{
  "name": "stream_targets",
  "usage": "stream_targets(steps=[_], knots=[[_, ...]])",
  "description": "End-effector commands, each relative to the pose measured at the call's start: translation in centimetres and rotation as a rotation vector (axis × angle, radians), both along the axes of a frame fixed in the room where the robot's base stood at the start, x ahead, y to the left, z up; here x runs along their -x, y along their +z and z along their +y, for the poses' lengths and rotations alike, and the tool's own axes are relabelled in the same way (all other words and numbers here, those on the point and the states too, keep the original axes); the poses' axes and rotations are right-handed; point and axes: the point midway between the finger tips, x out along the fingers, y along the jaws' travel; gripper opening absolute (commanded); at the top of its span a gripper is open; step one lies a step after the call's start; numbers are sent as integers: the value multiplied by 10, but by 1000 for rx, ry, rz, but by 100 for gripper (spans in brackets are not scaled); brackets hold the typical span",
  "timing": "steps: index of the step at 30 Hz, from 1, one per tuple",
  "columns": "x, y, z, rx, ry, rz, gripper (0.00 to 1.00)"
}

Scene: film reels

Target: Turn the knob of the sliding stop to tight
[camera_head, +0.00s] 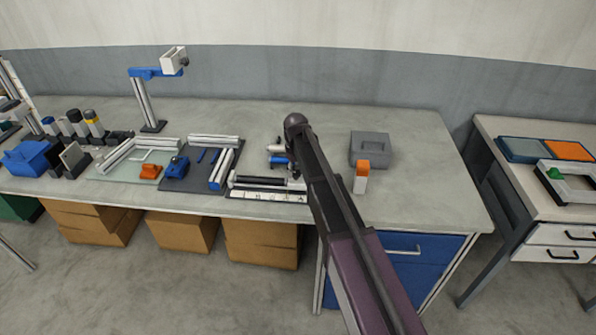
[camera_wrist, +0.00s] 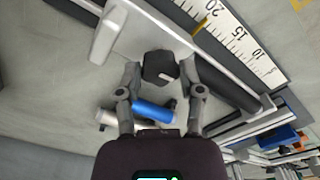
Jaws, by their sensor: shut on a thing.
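In the wrist view a dark knob (camera_wrist: 160,66) with a short pale mark on its face sits between the two fingers of my gripper (camera_wrist: 160,74). The fingers are shut on its sides. The knob is beside a pale grey bar-like part (camera_wrist: 150,27), which looks like the sliding stop, next to a white ruler scale (camera_wrist: 240,42). I cannot tell how tight the knob is. In the head view the ruled fixture (camera_head: 268,195) lies near the bench's front edge, and my arm hides part of it, including the knob.
A blue cylinder (camera_wrist: 152,110) shows close under the fingers in the wrist view. In the head view, a grey box (camera_head: 370,146) and an orange-and-white block (camera_head: 361,177) stand right of my arm. Blue and orange tools (camera_head: 176,167) lie left. The bench's right end is clear.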

Motion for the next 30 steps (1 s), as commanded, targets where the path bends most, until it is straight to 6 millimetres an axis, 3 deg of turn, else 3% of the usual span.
stream_targets(steps=[30], knots=[[4,-1,0,2,-965,7,2]])
